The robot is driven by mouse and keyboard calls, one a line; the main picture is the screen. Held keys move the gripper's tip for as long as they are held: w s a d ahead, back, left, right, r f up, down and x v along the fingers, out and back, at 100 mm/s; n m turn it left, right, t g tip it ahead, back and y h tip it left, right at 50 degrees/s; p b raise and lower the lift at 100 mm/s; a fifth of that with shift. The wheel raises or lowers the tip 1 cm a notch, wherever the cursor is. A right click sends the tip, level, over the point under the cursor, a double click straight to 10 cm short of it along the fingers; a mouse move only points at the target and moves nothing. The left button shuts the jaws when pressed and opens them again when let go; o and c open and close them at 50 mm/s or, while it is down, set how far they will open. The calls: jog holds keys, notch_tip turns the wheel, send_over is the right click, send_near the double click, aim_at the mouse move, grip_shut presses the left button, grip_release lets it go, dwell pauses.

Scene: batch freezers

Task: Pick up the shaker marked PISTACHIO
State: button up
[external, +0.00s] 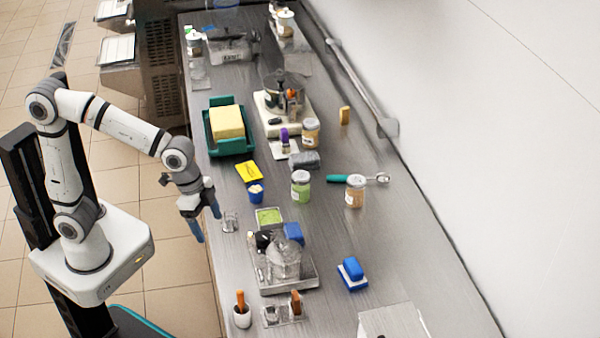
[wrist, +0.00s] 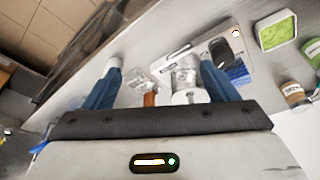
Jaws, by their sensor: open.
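A clear jar with a pale lid and green contents (external: 301,186) stands upright on the steel counter; its label is too small to read, so I cannot confirm it says PISTACHIO. A similar jar with tan contents (external: 355,191) stands to its right, and another (external: 311,133) stands farther back. In the wrist view, a tan jar (wrist: 296,96) and part of a green jar (wrist: 313,50) show at the right edge. My gripper (external: 206,221) has blue fingers, open and empty, at the counter's left edge, well left of the green jar. Its fingers also show in the wrist view (wrist: 160,68).
A teal-handled scoop (external: 345,180) lies beside the tan jar.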

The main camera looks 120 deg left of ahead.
jog(key=w+a+n+p, duration=0.1)
jog(key=w+a, duration=0.2)
jog(key=a, duration=0.6)
jog(key=w+a+n+p, duration=0.1)
jog(key=w+a, duration=0.1)
jog(key=a, duration=0.7)
jog(key=n+y+p, duration=0.2)
send_over(301, 175)
jog(key=s, duration=0.2)
jog(key=shift+t, duration=0.3)
jog(key=f, duration=0.2)
jog(key=d+f, duration=0.1)
jog(key=f, duration=0.1)
jog(key=shift+s+f, duration=0.1)
jog(key=shift+f, duration=0.1)
jog(key=p+x, duration=0.1)
jog(key=x, duration=0.1)
jog(key=p+x, duration=0.1)
jog(key=x, duration=0.2)
jog(key=p+x, duration=0.1)
jog(key=x, duration=0.1)
jog(key=shift+d+f, duration=0.2)
jog(key=shift+f, duration=0.15)
jog(key=shift+c, duration=0.3)
jog(key=c, duration=1.1)
